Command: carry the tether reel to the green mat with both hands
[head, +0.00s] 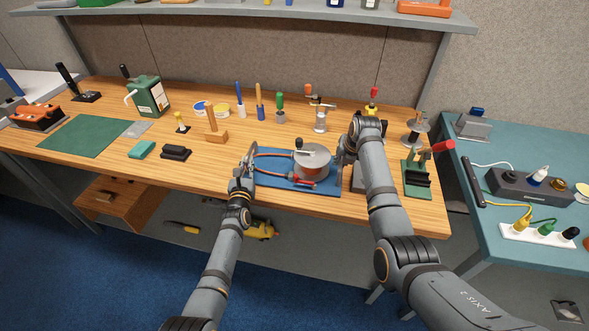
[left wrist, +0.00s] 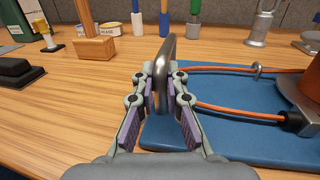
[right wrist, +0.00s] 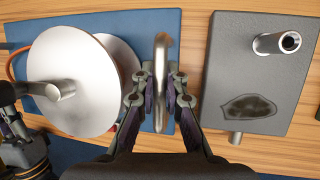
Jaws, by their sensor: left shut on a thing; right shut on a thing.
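The tether reel is a silver drum (head: 312,160) with an orange cable on a blue base board (head: 273,180), resting on the wooden bench. It also shows in the right wrist view (right wrist: 85,75). My left gripper (left wrist: 161,100) is shut on the metal handle (left wrist: 168,58) at the board's left end. My right gripper (right wrist: 160,90) is shut on the metal handle (right wrist: 161,60) at its right end. In the head view my right arm hides part of that end. The green mat (head: 82,136) lies flat and bare at the bench's left.
Between reel and mat stand a black block (head: 175,153), a teal block (head: 141,150) and a wooden block with an upright post (head: 215,135). Several upright tools line the back. A grey block (right wrist: 262,75) sits close right of the reel. An open drawer (head: 125,203) hangs below the front edge.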

